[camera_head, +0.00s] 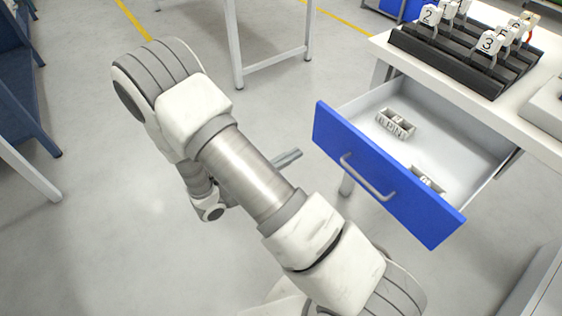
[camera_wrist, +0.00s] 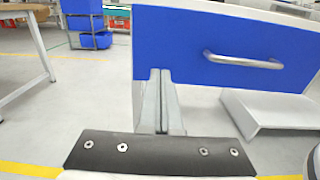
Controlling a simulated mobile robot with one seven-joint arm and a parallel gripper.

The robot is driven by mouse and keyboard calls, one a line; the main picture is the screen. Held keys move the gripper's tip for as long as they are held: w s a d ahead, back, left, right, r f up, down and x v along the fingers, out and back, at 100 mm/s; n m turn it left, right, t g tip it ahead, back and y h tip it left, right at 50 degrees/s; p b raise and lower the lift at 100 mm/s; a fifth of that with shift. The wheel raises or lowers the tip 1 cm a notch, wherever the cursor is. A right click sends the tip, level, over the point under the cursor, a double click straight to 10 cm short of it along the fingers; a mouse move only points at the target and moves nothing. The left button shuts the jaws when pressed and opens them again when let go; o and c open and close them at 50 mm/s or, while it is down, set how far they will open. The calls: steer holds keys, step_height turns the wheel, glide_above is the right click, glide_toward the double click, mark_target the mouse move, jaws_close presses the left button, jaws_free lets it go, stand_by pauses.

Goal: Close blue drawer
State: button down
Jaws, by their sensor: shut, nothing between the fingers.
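The blue drawer (camera_head: 385,177) stands open under the white worktop on the right of the head view. Its silver handle (camera_head: 367,178) is on the blue front. In the wrist view the blue front (camera_wrist: 190,48) fills the upper middle and right, with the handle (camera_wrist: 243,61) right of centre. My gripper (camera_head: 290,158) is just left of the drawer front in the head view, mostly hidden behind my arm. In the wrist view my gripper's fingers (camera_wrist: 161,78) are together and empty, in front of the lower left part of the drawer front. I cannot tell whether they touch it.
Small lettered blocks (camera_head: 396,123) lie inside the drawer. A black rack (camera_head: 450,55) with numbered tags stands on the worktop (camera_head: 520,115). Another white-legged table (camera_head: 235,50) is at the back. The grey floor (camera_head: 100,230) left of my arm is clear.

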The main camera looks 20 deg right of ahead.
mark_target(326, 136)
steer(key=b+x, duration=0.1)
steer(key=x, duration=0.7)
steer(key=shift+w+d+b, duration=0.1)
steer(key=shift+d+b, duration=0.1)
steer(key=shift+b, duration=0.2)
steer(key=shift+d, duration=0.1)
steer(key=x, duration=3)
steer(key=shift+f+p, duration=0.15)
steer(key=shift+p, duration=0.2)
steer(key=shift+d, duration=0.25)
steer(key=shift+d+r, duration=0.1)
steer(key=shift+r, duration=0.2)
